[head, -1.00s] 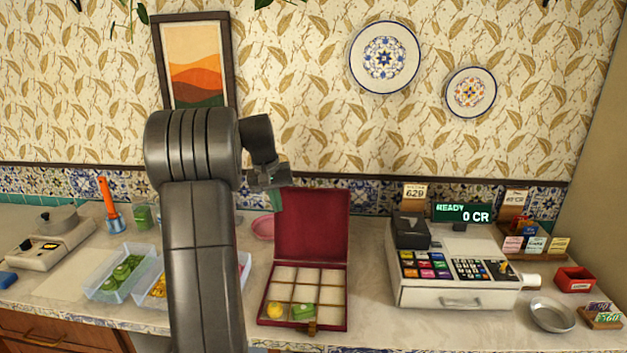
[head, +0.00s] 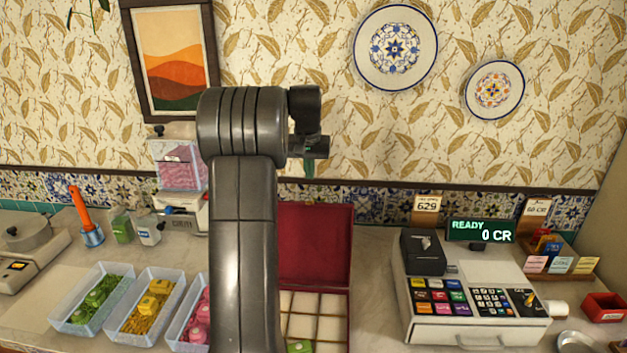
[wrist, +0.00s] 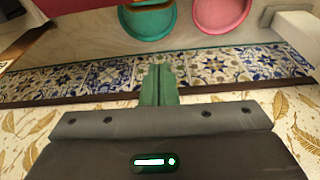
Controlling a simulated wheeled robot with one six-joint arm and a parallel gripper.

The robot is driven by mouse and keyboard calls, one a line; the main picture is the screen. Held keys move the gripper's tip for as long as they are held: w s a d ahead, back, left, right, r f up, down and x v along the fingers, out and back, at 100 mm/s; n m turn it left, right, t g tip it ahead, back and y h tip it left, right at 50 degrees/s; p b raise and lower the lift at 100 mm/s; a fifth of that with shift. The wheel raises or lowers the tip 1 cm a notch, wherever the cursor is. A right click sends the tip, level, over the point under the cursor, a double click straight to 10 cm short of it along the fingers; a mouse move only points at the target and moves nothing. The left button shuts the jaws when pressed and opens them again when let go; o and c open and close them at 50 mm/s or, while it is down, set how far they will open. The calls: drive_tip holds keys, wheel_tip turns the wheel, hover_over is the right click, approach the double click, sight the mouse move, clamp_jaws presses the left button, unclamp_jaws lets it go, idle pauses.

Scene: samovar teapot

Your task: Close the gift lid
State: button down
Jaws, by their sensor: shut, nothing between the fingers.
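The gift box is dark red, and its lid (head: 315,243) stands upright and open at the back of the box. The box's tray (head: 318,316) has pale square compartments, and a green piece (head: 299,346) sits in one near the front. My arm hides the left part of the box and lid. My gripper (head: 309,169) is above the lid in front of the wall, apart from it. In the wrist view its green fingers (wrist: 158,85) are together with nothing between them. A dark red edge (wrist: 85,20) at upper left there may be the lid.
A cash register (head: 470,300) stands to the right of the box. Pale bins of green (head: 92,304), yellow (head: 147,308) and pink pieces stand to the left. A pink bowl (wrist: 222,12) and a teal bowl (wrist: 150,18) show in the wrist view.

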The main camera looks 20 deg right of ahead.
wheel_tip(320, 180, down, 8)
drive_tip(key=s+p, duration=0.1)
drive_tip(key=p, duration=0.1)
drive_tip(key=shift+s+a+f, duration=0.2)
drive_tip(key=shift+s+a, duration=0.2)
drive_tip(key=shift+a, duration=0.05)
drive_tip(key=shift+s+d, duration=0.1)
